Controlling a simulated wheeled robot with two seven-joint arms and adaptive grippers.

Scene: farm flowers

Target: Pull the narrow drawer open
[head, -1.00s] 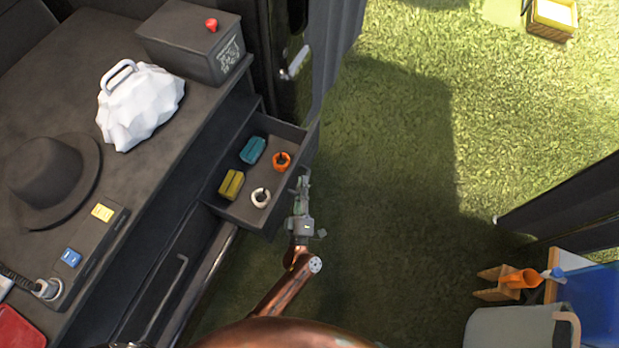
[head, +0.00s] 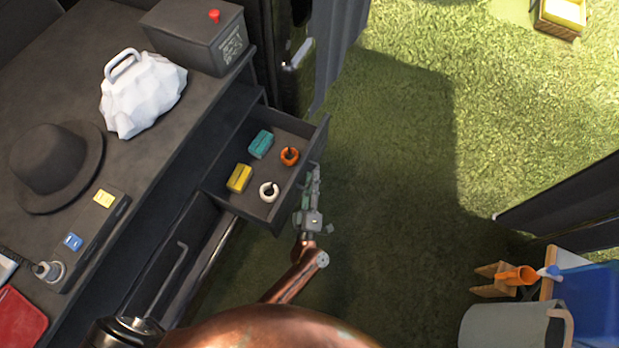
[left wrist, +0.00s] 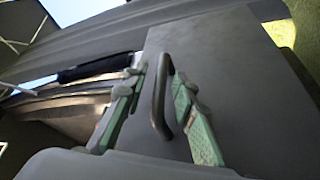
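The narrow drawer (head: 240,207) juts out of the dark desk's right end and is pulled well open. Inside it lie a teal block (head: 261,144), a yellow block (head: 239,178), an orange ring (head: 289,156) and a white ring (head: 268,191). My left gripper (head: 313,178) is at the drawer's front face. My right gripper is not in view.
On the desk (head: 80,80) are a white faceted object (head: 142,95), a black hat (head: 57,165) and a dark box (head: 197,35). A grey bin (head: 512,328) stands at lower right. Open grass lies right of the drawer.

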